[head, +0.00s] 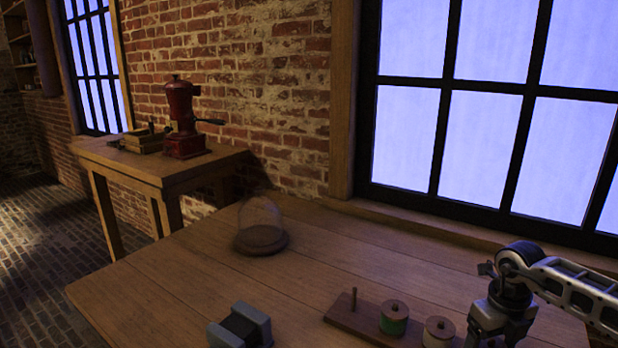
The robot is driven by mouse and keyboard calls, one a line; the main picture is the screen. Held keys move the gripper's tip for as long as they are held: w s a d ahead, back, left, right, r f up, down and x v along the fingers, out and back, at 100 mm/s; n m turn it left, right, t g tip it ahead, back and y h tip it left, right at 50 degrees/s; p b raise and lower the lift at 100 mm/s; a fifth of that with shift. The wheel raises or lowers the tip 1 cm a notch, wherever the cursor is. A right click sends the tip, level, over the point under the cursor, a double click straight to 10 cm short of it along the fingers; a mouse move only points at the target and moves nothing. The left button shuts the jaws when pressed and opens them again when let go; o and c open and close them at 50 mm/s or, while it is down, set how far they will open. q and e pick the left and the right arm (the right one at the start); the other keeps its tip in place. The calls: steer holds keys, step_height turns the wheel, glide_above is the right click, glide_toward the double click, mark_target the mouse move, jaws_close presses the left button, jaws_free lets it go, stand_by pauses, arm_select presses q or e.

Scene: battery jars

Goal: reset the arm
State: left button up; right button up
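My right arm comes in from the right edge and bends down at its joint over the right front of the wooden table (330,250). The hand end of my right gripper (492,338) is at the bottom edge, just right of a wooden spool stand. Its fingertips are cut off or too dark to make out, so I cannot tell if it is open or shut, or whether it holds anything. My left arm and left gripper are not in view.
The spool stand (350,318) has a bare peg and two spools, one green (394,318), one pale (438,333). A grey clamp-like block (240,328) is at the front. A glass dome (261,226) stands farther back. A side table (155,170) holds a red grinder (183,120).

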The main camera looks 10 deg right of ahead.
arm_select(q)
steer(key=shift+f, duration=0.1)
arm_select(e)
steer(key=shift+r, duration=0.2)
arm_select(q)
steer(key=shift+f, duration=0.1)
arm_select(e)
steer(key=shift+f, duration=0.1)
steer(key=shift+f+b, duration=0.35)
steer(key=shift+b, duration=0.1)
step_height(320, 180, up, 16)
step_height(320, 180, down, 16)
steer(key=shift+f, duration=0.2)
arm_select(q)
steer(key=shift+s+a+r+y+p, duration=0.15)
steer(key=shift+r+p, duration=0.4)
steer(key=shift+p, duration=0.8)
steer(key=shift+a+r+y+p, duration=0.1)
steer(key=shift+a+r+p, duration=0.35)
steer(key=shift+p, duration=0.85)
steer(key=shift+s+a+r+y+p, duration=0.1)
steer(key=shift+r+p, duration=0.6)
steer(key=shift+p, duration=0.65)
arm_select(e)
steer(key=a+r+n, duration=0.3)
steer(key=r, duration=1.1)
steer(key=shift+w, duration=0.35)
